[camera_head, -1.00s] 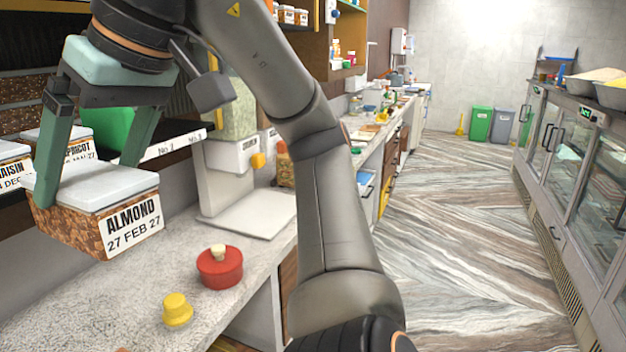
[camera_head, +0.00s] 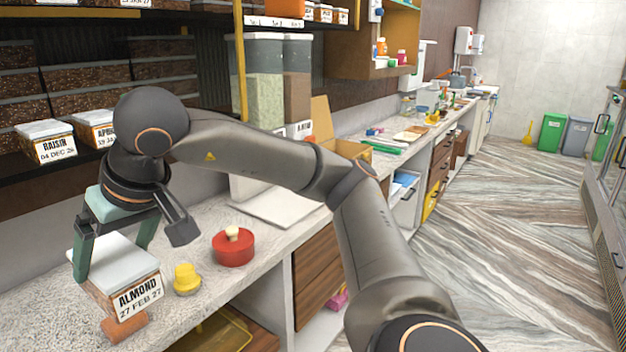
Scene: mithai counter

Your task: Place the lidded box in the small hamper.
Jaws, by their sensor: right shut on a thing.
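The lidded box (camera_head: 138,297) has a pale lid, brown sides and a white label reading ALMOND 27 FEB 27. It is at the lower left of the head view. My right gripper (camera_head: 112,255) reaches down from above with one finger on each side of the box and is shut on it. The box is low over the counter's near left part. A reddish-brown piece (camera_head: 125,329) shows just below it; I cannot tell what it is or whether they touch. I cannot make out the small hamper for certain. My left gripper is out of view.
A yellow knobbed item (camera_head: 187,280) stands close to the box's right, with a red lidded pot (camera_head: 233,249) beyond it on the counter (camera_head: 195,318). Shelves behind hold similar boxes, including one labelled RAISIN (camera_head: 48,143). A flat white plate (camera_head: 278,207) lies farther back.

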